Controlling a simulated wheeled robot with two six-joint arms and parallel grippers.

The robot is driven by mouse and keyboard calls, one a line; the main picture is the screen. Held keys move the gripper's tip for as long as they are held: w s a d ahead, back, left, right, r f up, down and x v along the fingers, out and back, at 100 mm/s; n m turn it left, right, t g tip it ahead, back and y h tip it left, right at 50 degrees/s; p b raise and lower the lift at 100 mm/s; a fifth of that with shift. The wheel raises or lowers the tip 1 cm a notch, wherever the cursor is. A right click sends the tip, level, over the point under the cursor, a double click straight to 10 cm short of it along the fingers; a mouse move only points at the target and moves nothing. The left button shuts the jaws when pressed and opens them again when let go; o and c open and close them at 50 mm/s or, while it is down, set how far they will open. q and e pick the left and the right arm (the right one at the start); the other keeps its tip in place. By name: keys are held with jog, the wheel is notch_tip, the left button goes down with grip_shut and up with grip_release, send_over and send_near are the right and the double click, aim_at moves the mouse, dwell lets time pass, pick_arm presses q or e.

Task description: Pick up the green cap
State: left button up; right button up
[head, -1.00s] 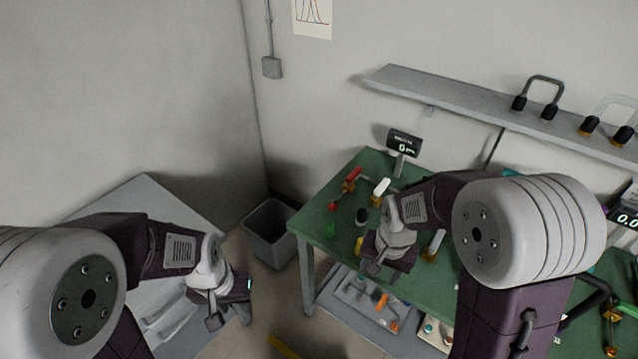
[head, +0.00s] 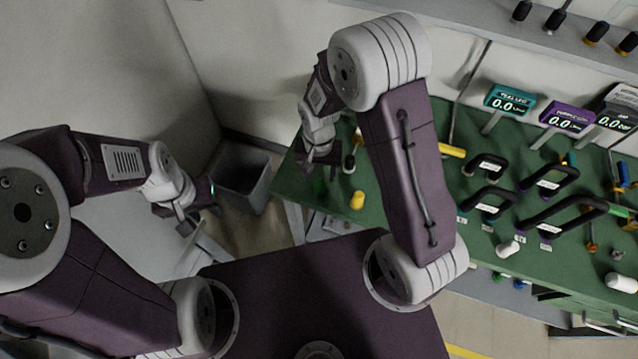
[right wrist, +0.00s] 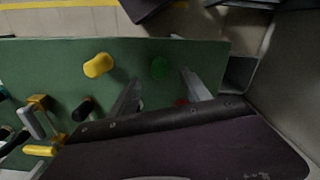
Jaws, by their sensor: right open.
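The green cap (right wrist: 160,68) lies on the green table top (right wrist: 205,58). In the right wrist view it shows just beyond and between the fingertips. In the head view the cap (head: 319,187) is a dim green shape just below my right gripper (head: 322,158). My right gripper (right wrist: 160,78) is open, with its fingers apart and nothing between them that I can see held. My left gripper (head: 185,222) hangs at the left over the grey surface, away from the cap; its jaws are too small to read.
A yellow cap (right wrist: 98,65) stands beside the green one, with a black cap (right wrist: 84,108) nearby. A red piece (right wrist: 181,102) is partly hidden by the gripper. A grey bin (head: 241,181) stands left of the table. Black handles (head: 487,165) and displays (head: 509,99) are at right.

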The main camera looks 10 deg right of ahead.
aim_at(319, 181)
jog(key=shift+w+a+f, duration=0.15)
jog(key=shift+w+f, duration=0.15)
jog(key=shift+f, duration=0.2)
jog(key=f, duration=0.2)
jog(key=s+f, duration=0.1)
jog(key=f, duration=0.1)
jog(key=shift+d, duration=0.25)
jog(key=shift+w+f, duration=0.1)
jog(key=shift+f, duration=0.2)
jog(key=shift+w+a+f, duration=0.1)
jog(key=shift+w, duration=0.05)
grip_shut()
